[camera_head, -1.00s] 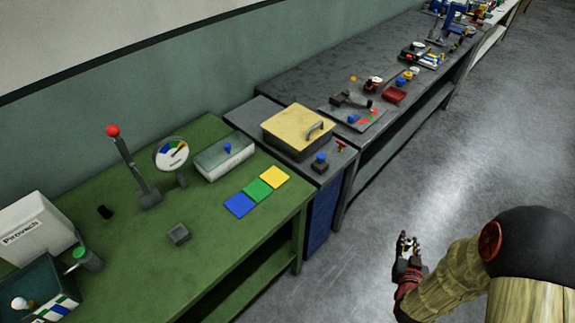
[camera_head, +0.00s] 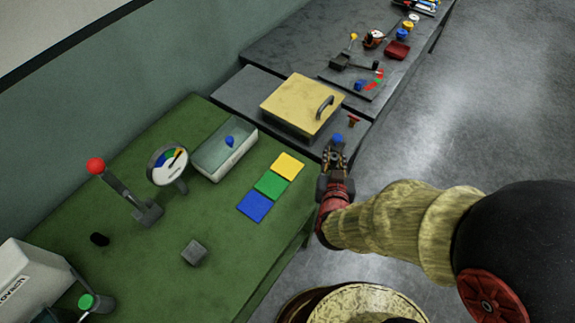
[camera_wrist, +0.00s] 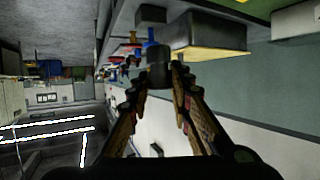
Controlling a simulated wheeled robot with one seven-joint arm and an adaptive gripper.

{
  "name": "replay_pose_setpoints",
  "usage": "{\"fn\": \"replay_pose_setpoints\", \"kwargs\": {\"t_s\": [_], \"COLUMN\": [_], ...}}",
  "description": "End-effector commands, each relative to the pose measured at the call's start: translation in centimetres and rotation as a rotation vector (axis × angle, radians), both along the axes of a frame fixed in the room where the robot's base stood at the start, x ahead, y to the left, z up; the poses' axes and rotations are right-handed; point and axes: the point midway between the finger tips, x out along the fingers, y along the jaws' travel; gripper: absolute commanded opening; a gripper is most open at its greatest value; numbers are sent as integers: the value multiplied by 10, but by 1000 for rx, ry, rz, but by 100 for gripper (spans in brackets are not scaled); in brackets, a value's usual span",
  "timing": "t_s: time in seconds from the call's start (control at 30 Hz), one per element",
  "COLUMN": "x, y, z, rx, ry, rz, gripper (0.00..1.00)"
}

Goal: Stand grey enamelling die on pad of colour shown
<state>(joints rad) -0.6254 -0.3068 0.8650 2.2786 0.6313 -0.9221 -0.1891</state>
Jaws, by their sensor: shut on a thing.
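A small grey block (camera_head: 193,253), which looks like the die, lies on the green bench, left of the pads. The blue pad (camera_head: 254,207), green pad (camera_head: 271,185) and yellow pad (camera_head: 288,166) lie in a bare row near the bench's right edge. A round gauge (camera_head: 168,164) with coloured sectors stands behind; I cannot surely read its needle. In the wrist view, a dark round part (camera_wrist: 158,68) sits between the fingertips (camera_wrist: 160,78).
A yellow-lidded box (camera_head: 302,104) stands on the grey counter beside my gripper. A green-capped container (camera_head: 95,303) is at lower left. Bench space around the grey block is clear.

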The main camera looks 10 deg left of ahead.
Motion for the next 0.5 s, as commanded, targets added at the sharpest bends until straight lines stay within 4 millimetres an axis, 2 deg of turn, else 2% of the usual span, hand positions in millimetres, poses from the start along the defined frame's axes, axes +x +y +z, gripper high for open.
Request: {"fn": "replay_pose_setpoints", "kwargs": {"t_s": [0.03, 0.2, 0.4, 0.5], "x": [-11, -46, -75, -82], "y": [14, 41, 57, 60], "z": [8, 24, 32, 34], "rx": [3, 3, 2, 0], "ry": [-4, -2, 0, 0], "rz": [19, 48, 72, 78], "gripper": [0, 0, 0, 0]}}
